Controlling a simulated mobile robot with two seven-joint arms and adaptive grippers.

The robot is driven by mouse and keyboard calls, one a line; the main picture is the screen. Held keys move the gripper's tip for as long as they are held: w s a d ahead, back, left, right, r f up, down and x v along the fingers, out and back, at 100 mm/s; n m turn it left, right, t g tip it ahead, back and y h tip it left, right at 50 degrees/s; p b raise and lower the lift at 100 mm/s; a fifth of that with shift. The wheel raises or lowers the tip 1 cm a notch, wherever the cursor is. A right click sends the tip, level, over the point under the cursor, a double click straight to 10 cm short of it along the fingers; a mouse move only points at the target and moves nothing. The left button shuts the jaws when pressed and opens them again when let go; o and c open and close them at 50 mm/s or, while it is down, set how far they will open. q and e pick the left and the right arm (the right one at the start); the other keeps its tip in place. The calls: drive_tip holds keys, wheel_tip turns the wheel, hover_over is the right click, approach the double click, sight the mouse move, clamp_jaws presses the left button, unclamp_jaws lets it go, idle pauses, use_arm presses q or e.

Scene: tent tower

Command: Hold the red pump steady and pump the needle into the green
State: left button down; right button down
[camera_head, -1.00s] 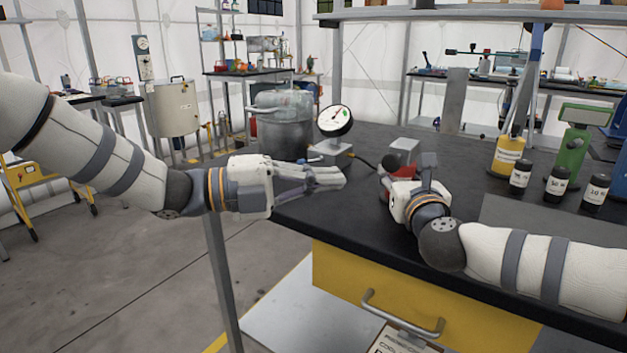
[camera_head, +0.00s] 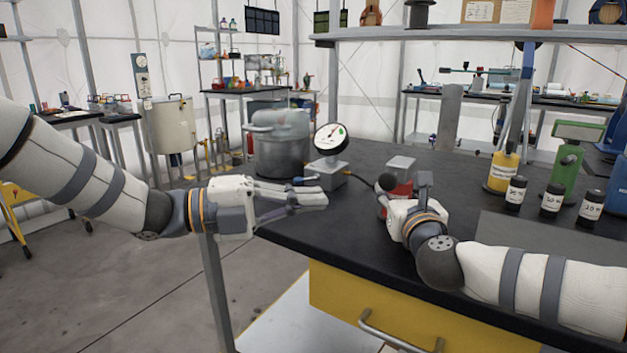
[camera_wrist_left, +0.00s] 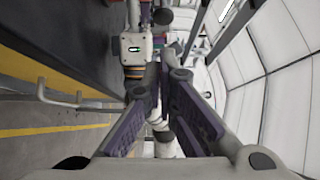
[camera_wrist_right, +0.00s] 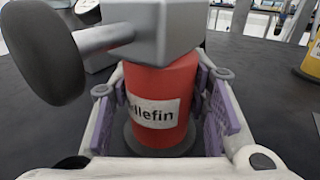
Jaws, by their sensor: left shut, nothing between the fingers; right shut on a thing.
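The red pump (camera_head: 402,174) stands on the dark bench, with a grey block on top and a lever ending in a black knob (camera_wrist_right: 42,52). My right gripper (camera_head: 402,200) is shut around its red body (camera_wrist_right: 158,88), one finger on each side; the label partly reads "llefin". The round gauge (camera_head: 330,139) stands on a grey box behind and left of the pump. Its dial has a green patch at the right; the needle is too small to place surely. My left gripper (camera_head: 322,198) is shut and empty in front of the gauge, left of the pump.
A large metal pot (camera_head: 279,150) stands left of the gauge. Dark bottles (camera_head: 551,198), a yellow bottle (camera_head: 501,172) and a green device (camera_head: 567,165) stand to the right. The bench's front left edge lies below my left gripper.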

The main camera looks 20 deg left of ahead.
use_arm(q)
drive_tip(key=s, duration=0.1)
drive_tip(key=s+a, duration=0.1)
drive_tip(key=s, duration=0.1)
drive_tip(key=shift+w, duration=0.1)
approach(391, 178)
drive_tip(key=s+d, duration=0.1)
drive_tip(key=d+f, duration=0.1)
drive_tip(key=d, duration=0.1)
drive_tip(key=s+d, duration=0.1)
drive_tip(key=d, duration=0.1)
drive_tip(key=shift+s+f, duration=0.3)
drive_tip(key=w, duration=0.1)
drive_tip(key=w+d, duration=0.1)
drive_tip(key=w, duration=0.1)
drive_tip(key=shift+w, duration=0.2)
drive_tip(key=shift+w+d, duration=0.1)
drive_tip(key=shift+w, duration=0.25)
